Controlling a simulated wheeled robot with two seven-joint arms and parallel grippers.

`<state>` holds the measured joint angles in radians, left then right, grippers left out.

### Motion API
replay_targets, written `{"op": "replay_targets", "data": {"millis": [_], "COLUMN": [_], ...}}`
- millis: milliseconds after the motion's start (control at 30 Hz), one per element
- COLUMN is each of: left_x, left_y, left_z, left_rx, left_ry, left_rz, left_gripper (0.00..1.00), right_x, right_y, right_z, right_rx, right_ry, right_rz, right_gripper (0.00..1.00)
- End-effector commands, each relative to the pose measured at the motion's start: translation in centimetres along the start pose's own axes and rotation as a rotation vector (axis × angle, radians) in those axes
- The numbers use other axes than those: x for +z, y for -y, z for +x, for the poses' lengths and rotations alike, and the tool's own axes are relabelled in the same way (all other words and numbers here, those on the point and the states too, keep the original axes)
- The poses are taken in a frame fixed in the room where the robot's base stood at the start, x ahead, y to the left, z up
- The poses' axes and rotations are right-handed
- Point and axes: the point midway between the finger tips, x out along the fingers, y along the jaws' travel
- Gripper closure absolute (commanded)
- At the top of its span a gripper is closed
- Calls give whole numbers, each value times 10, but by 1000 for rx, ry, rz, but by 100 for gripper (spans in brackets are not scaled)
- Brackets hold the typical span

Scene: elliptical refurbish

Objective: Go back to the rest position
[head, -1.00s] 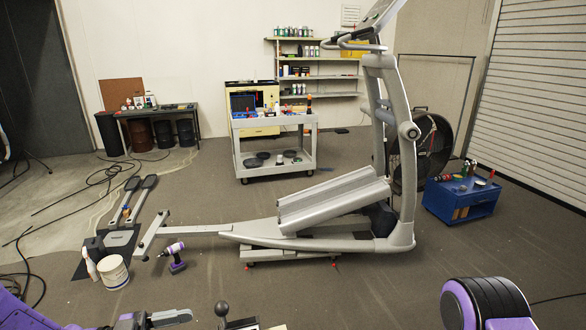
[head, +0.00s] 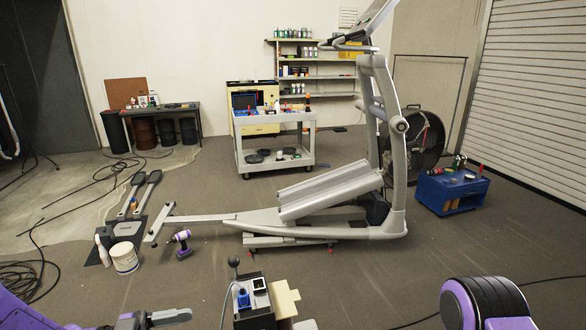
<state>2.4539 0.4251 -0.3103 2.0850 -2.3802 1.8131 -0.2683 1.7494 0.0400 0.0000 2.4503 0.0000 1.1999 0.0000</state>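My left gripper (head: 170,317) shows at the bottom left of the head view, with a grey finger pointing right. I cannot tell whether it is open or shut. My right arm shows only as a purple and black part at the bottom right; its gripper is out of view. The grey elliptical machine (head: 330,210) stands ahead on a low stand, apart from my arms. A purple drill (head: 183,242) stands on the floor by its left end.
A white bucket (head: 125,259) and spray bottle (head: 102,251) stand at the left. A grey cart (head: 272,150) stands behind the machine, a blue box (head: 450,194) at the right. A black box with a lever (head: 254,300) is at bottom centre. The carpet at lower right is mostly clear.

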Motion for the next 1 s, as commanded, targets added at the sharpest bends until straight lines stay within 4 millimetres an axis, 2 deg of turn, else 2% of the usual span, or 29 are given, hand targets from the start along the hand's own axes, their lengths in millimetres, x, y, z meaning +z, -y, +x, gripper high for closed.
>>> {"op": "replay_targets", "data": {"millis": [400,567,633,667,767,833,867,900,967,1000], "left_x": [3,22,40,49,99,150,174,207,250,277], "left_y": [47,69,78,80,83,73,65,49,20,-4], "left_z": [0,-2,-5,-7,-19,-34,-42,-53,-71,-82], "left_rx": [-308,-504,-608,-657,-861,-1033,-1112,-1213,-1353,-1438], "left_ry": [-14,-9,3,11,62,128,165,220,310,373], "left_rz": [-83,-177,-242,-273,-418,-549,-609,-689,-794,-855], "left_gripper": [37,37,37,37,37,37,37,37,37,37], "right_x": [0,2,3,4,8,12,14,17,20,23], "right_y": [0,1,1,1,2,3,3,4,5,5], "right_z": [0,5,9,10,21,30,35,41,50,56], "right_rx": [-1,-1,0,0,0,-1,-1,-1,0,0], "right_ry": [-1,-1,-1,-1,-1,-1,-1,-1,-1,-1], "right_rz": [0,0,0,0,0,0,0,0,0,0], "right_gripper": [57,57,57,57,57,57,57,57,57,57]}}
